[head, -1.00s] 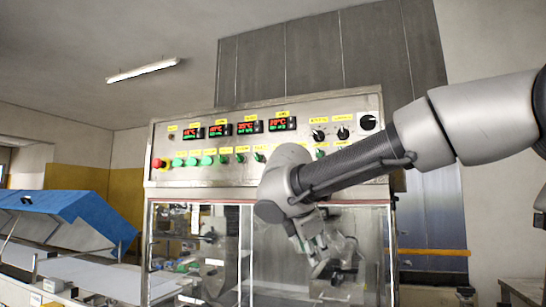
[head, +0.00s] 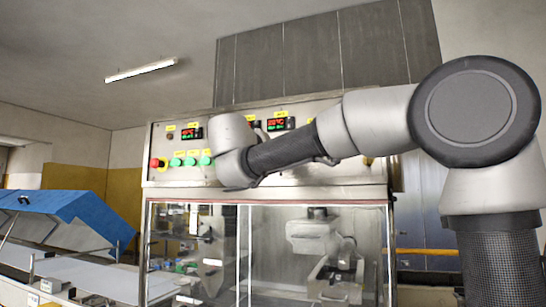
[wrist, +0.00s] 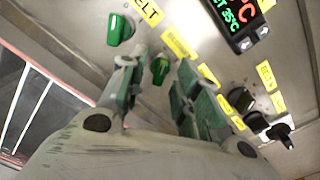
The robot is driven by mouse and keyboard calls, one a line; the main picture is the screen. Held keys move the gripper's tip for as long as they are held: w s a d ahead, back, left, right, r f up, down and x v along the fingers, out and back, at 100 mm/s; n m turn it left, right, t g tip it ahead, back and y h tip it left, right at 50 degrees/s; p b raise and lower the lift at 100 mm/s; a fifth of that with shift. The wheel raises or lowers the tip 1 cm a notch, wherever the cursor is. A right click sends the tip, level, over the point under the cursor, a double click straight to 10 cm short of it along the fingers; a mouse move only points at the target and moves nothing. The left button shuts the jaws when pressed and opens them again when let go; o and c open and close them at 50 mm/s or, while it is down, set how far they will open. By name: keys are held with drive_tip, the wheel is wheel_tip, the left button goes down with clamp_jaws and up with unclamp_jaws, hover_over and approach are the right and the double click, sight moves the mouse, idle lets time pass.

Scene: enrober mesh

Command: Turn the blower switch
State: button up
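In the wrist view my gripper (wrist: 158,72) is open, its two fingers pointing at the control panel (wrist: 85,20). A small green rotary switch (wrist: 160,69) shows between the fingertips, with a gap visible on each side. I cannot tell whether it is the blower switch, as the labels are blurred or cut off. A larger green knob (wrist: 119,29) sits to its upper left, beside a yellow label (wrist: 148,12) ending in "LT". In the head view my gripper is hidden behind my arm, which covers the middle of the panel (head: 340,180).
A red emergency button (head: 157,163) and green knobs (head: 191,159) sit at the panel's left. Black knobs (wrist: 279,131) and a temperature display (wrist: 237,22) are right of my gripper in the wrist view. Below the panel is a glass-fronted cabinet (head: 315,202).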

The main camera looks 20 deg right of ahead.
drive_tip(key=shift+w+d, duration=0.45)
drive_tip(key=shift+w, duration=0.1)
clamp_jaws()
drive_tip(key=shift+m, duration=0.3)
drive_tip(key=m, duration=1.1)
drive_tip(key=shift+m, duration=0.3)
